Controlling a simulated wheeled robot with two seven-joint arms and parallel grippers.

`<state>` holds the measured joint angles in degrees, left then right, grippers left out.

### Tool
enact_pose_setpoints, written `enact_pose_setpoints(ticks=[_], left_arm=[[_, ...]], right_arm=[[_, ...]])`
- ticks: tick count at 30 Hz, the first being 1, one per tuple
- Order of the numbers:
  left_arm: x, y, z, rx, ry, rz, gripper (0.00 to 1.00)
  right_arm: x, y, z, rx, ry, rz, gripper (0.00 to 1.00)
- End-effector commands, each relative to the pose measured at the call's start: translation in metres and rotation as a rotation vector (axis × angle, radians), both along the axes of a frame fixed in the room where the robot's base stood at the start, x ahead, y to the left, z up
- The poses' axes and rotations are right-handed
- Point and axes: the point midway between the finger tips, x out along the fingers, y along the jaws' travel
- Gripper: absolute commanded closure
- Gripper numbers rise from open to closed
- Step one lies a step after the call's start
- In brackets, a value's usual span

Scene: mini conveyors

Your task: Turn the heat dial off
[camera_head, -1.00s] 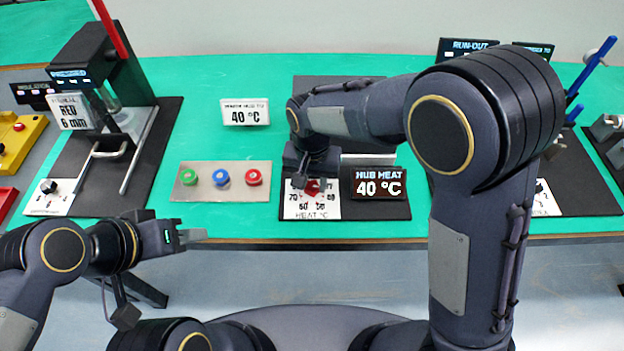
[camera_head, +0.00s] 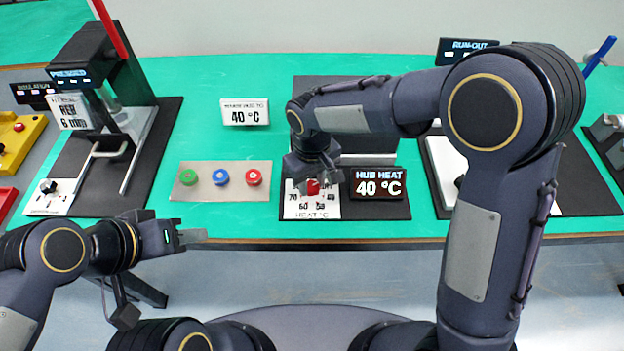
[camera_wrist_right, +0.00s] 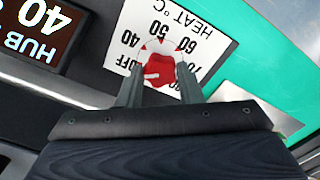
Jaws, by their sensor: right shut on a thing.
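The red heat dial (camera_head: 313,187) sits on a white plate (camera_head: 300,210) marked "HEAT °C" with OFF and temperature numbers. It also shows in the right wrist view (camera_wrist_right: 160,66), where a white mark on it is visible. My right gripper (camera_head: 320,178) is over the dial, its two fingers (camera_wrist_right: 160,88) on either side of it and shut on it. The "HUB HEAT" display (camera_head: 378,184), right of the plate, reads 40 °C. My left gripper (camera_head: 195,236) is away from the dial, in front of the table at the left; its jaw gap is too small to judge.
A panel with green, blue and red buttons (camera_head: 222,198) lies left of the dial plate. A white card (camera_head: 245,112) reading 40 °C stands behind it. A black machine (camera_head: 105,100) stands at the left. Green table (camera_head: 205,140) is free between them.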

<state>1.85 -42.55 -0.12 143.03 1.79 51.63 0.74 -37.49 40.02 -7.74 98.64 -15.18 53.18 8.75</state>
Motion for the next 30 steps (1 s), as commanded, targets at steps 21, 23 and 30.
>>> enact_pose_setpoints(ticks=[21, 23, 30], left_arm=[[0.0, -0.0001, 0.0001, 0.0, 0.0, 0.0, 0.64], [0.0, -0.0001, 0.0001, 0.0, 0.0, 0.0, 0.64], [0.0, 0.0, 0.0, 0.0, 0.0, 0.0, 0.64]], right_arm=[[0.0006, 0.0002, 0.0009, 0.0, -0.002, 0.058, 0.61], [0.0005, 0.0002, 0.0008, 0.0, -0.002, 0.057, 0.53], [0.0002, 0.0001, 0.0004, 0.001, -0.001, 0.056, 0.46]])
